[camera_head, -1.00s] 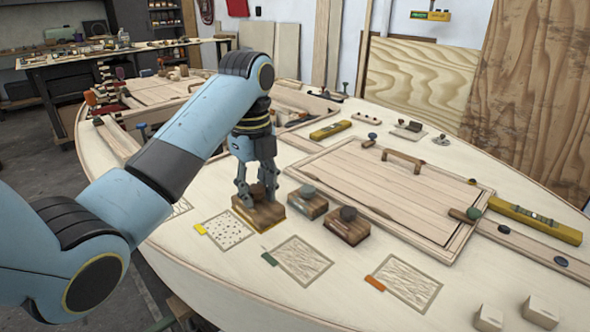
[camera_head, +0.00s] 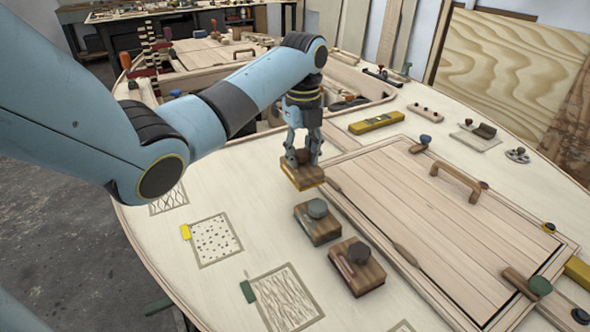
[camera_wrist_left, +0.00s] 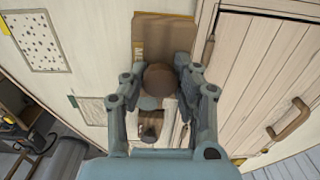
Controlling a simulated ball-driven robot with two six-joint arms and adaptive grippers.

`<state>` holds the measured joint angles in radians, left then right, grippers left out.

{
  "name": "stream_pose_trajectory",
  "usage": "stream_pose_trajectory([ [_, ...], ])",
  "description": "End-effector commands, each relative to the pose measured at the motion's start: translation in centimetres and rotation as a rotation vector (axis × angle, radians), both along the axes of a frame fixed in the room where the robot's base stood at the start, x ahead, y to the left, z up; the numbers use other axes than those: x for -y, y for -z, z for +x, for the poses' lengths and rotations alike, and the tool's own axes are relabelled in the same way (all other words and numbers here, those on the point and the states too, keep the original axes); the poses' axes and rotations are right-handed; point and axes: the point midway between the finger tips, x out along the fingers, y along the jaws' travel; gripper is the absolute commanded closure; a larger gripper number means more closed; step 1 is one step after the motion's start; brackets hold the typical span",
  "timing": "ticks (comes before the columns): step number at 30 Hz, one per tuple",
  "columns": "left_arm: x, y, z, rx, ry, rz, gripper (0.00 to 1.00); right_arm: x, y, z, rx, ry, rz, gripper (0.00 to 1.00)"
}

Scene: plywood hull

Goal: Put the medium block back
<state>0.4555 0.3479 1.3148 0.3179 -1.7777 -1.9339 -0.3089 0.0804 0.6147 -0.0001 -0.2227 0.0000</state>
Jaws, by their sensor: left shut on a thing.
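My left gripper (camera_head: 303,160) is shut on the brown knob (camera_wrist_left: 158,79) of a wooden block (camera_head: 302,178). The block has a yellow lower edge, and a letter that looks like M shows on it in the left wrist view (camera_wrist_left: 165,38). The block is near the hatch corner, beyond two other blocks; I cannot tell whether it touches the deck. A dotted square outline with a yellow tab (camera_head: 215,240) lies on the deck to the lower left, empty. My right gripper is not in view.
A block with a grey-green knob (camera_head: 317,222) and one with a dark knob (camera_head: 357,268) stand in front of the held block. A wavy-patterned outline with a green tab (camera_head: 286,298) is empty. The hatch with a handle (camera_head: 456,182) lies right. A yellow level (camera_head: 377,123) lies behind.

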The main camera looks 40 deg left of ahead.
Motion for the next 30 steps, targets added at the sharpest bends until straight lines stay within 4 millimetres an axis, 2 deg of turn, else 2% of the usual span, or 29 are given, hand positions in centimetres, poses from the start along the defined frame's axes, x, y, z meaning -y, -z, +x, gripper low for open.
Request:
stream_pose_trajectory([
  [3,-2.2,1.4,0.6,0.0,-0.003,-0.001,1.0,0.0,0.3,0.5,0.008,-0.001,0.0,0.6],
  [7,-3.4,2.1,0.9,0.001,-0.001,-0.001,1.0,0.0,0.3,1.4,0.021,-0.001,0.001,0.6],
  [10,-3.6,2.8,0.9,-0.001,0.0,-0.002,1.0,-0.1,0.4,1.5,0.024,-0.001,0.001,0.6],
  [17,-3.6,6.0,0.9,-0.001,0.0,-0.002,1.0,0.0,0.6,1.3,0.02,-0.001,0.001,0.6],
  [28,-3.6,6.5,1.0,0.002,0.001,-0.001,1.0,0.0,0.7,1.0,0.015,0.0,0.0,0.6],
  [29,-3.6,6.6,0.9,0.001,0.001,0.0,0.7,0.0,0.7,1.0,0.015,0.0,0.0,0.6],
  [30,-3.6,6.5,0.9,0.002,0.001,-0.001,0.65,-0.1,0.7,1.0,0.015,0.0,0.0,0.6],
])
